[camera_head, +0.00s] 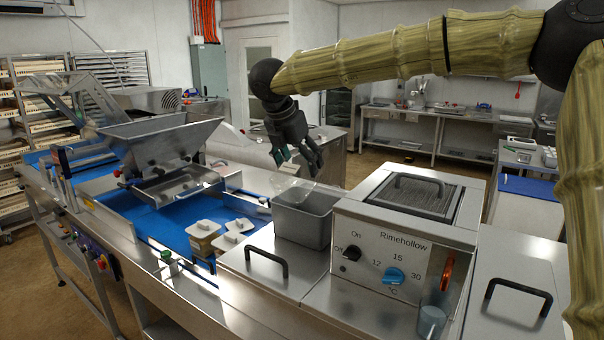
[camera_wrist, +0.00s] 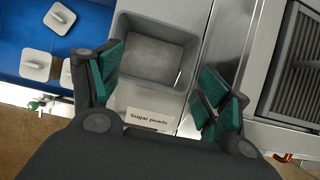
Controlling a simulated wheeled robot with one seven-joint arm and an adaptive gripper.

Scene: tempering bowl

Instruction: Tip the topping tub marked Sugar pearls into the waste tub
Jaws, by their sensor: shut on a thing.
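My gripper (camera_head: 298,155) is shut on a clear topping tub (camera_head: 294,188), which hangs below the fingers. In the wrist view a label reading "Sugar pearls" (camera_wrist: 148,117) shows between the green-padded fingers of my gripper (camera_wrist: 160,92); the tub's clear walls are hard to make out there. The grey open-topped waste tub (camera_head: 305,222) stands on the steel counter just below the held tub; its rim also shows in the wrist view (camera_wrist: 190,78). Its inside looks empty in the wrist view. I cannot tell the held tub's exact tilt or contents.
A steel hopper (camera_head: 155,140) stands over the belt.

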